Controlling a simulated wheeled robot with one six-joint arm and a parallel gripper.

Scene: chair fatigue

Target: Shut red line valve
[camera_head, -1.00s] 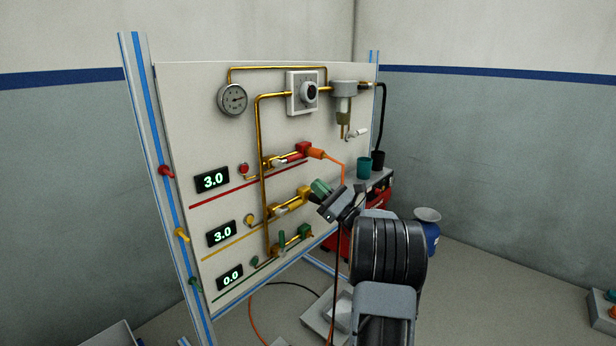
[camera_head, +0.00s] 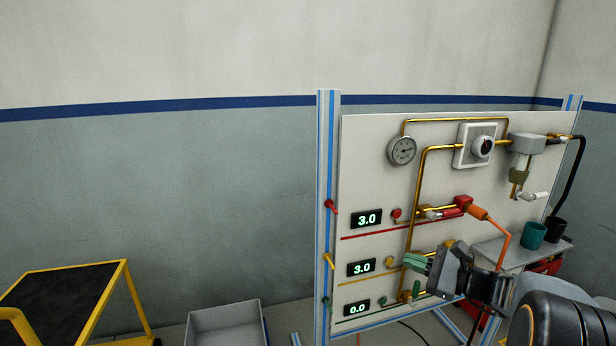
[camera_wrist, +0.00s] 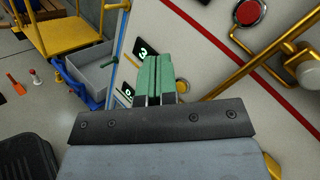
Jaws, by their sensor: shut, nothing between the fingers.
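The red line valve (camera_head: 447,211) sits on the upper branch of the panel, with its red handle lying roughly along the pipe. An orange connector (camera_head: 478,212) and hose leave its right end. The red line display (camera_head: 366,219) reads 3.0. My gripper (camera_head: 416,262) has green fingers pressed together and empty, below the red valve and in front of the yellow branch, hiding much of that branch. In the wrist view the shut fingers (camera_wrist: 154,72) point up the picture, left of the red stripe and the red button (camera_wrist: 250,12).
The panel (camera_head: 360,160) also carries a gauge (camera_head: 402,150), a dial (camera_head: 481,147) and yellow and green lines reading 3.0 and 0.0. A yellow cart (camera_head: 70,300) and grey bin (camera_head: 228,324) stand left. Cups (camera_head: 532,235) stand on a right-hand shelf.

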